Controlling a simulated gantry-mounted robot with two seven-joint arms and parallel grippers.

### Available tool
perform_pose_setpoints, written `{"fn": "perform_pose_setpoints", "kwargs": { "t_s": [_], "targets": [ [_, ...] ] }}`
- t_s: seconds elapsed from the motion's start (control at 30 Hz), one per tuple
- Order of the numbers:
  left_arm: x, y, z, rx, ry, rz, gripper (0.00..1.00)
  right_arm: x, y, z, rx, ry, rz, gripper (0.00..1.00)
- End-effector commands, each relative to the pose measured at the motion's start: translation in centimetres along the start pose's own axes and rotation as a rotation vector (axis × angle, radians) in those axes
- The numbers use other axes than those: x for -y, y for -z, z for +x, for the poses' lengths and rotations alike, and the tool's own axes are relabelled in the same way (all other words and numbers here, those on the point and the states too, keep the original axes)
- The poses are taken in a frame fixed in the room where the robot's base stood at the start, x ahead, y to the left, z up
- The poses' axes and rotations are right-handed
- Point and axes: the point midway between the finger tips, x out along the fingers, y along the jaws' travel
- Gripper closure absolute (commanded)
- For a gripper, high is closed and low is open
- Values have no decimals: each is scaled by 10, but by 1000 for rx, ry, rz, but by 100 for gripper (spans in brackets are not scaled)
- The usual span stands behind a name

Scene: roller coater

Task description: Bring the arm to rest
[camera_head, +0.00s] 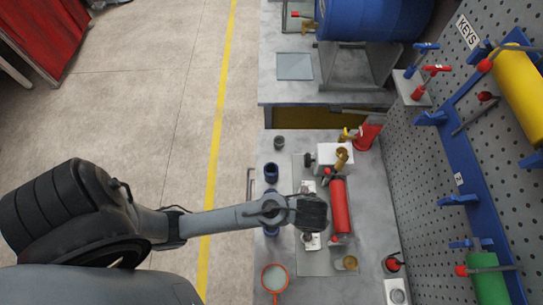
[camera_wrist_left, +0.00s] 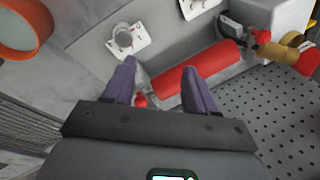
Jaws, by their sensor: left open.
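My left arm reaches in from the left over the workbench (camera_head: 350,277) in the head view. Its gripper (camera_head: 318,214) is a dark block above the bench, just left of the red roller (camera_head: 341,206). In the left wrist view the two purple fingers of the gripper (camera_wrist_left: 160,82) stand apart with nothing held between them. The red roller (camera_wrist_left: 205,75) lies beyond the fingertips there, and a small red knob shows between the fingers. The fingertips are hidden in the head view. My right gripper is in neither view.
An orange-rimmed cup (camera_head: 275,278) stands at the bench's near left; it also shows in the wrist view (camera_wrist_left: 25,28). A pegboard (camera_head: 410,165) with yellow and green rollers borders the right. A blue drum (camera_head: 365,18) lies at the back.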

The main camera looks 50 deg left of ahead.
Motion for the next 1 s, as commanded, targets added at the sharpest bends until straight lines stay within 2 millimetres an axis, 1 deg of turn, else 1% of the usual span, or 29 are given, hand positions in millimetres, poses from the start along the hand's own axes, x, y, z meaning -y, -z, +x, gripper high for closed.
{"fn": "perform_pose_setpoints", "kwargs": {
  "t_s": [0.03, 0.07, 0.1, 0.2, 0.3, 0.4, 0.5, 0.57, 0.7, 0.77, 0.8, 0.9, 1.0],
  "targets": [
    [-13, -18, -6, -29, -21, -174, 43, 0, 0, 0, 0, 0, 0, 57],
    [-17, -29, -10, -42, -27, -277, 43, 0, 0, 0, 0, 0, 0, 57],
    [-22, -43, -15, -53, -32, -405, 43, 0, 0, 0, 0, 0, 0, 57],
    [-33, -78, -28, -67, -34, -684, 43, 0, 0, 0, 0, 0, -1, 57],
    [-41, -108, -40, -69, -25, -894, 43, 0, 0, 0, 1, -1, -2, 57],
    [-46, -129, -49, -67, -11, -1034, 43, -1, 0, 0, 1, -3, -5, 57],
    [-47, -140, -60, -65, -1, -1113, 43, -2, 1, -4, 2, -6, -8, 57],
    [-46, -143, -68, -65, 2, -1134, 43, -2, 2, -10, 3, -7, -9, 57],
    [-40, -144, -92, -65, 4, -1147, 43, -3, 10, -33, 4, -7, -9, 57],
    [-37, -143, -102, -65, 4, -1145, 37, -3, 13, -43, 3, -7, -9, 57],
    [-36, -143, -107, -65, 3, -1145, 37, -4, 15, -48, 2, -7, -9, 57],
    [-35, -142, -112, -64, 3, -1143, 37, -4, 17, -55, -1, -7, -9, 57],
    [-35, -142, -110, -64, 3, -1142, 37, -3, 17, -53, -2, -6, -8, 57]
  ]
}}
